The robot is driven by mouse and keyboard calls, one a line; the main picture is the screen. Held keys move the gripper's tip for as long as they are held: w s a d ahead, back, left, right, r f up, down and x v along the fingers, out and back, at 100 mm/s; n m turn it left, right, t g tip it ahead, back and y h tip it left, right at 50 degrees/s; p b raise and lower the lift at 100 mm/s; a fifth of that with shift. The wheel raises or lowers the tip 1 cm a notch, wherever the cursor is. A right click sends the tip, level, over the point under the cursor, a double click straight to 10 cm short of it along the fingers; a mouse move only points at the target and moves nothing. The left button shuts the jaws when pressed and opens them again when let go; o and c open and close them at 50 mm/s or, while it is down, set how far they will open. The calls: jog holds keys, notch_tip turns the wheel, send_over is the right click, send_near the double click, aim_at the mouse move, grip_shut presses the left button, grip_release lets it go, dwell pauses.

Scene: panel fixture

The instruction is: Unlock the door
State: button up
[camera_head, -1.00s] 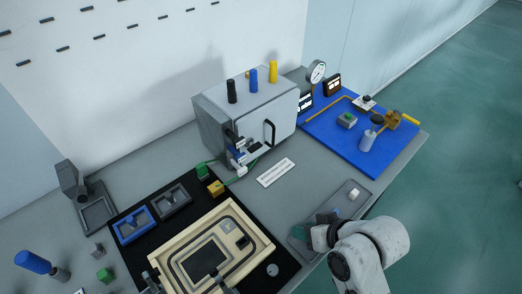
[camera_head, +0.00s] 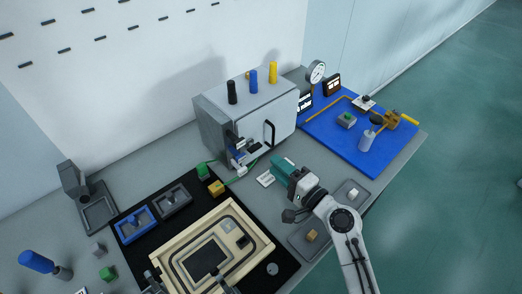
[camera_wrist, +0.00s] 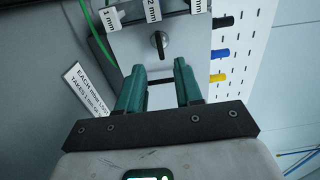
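The grey box (camera_head: 220,122) stands at the back centre of the table, with a black curved handle (camera_head: 269,133) on its front door. In the wrist view, a small dark turn-knob (camera_wrist: 160,42) sits on the light grey front panel (camera_wrist: 132,44), beyond the fingertips. My gripper (camera_head: 279,163) is in front of the box, its teal fingers pointing toward the front. In the wrist view my gripper (camera_wrist: 158,68) is open, with a clear gap between the fingers. The knob appears beyond this gap, apart from both fingers. Nothing is held.
A white printed label (camera_head: 265,179) lies on the table below the gripper. A grey tray (camera_head: 340,212) lies under my arm. A blue board (camera_head: 345,147) with pipes and a gauge is at right.

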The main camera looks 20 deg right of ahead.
aim_at(253, 146)
jog(key=p+x, duration=0.1)
jog(key=x, duration=0.6)
jog(key=shift+w+f, duration=0.1)
grip_shut()
dwell(0.3)
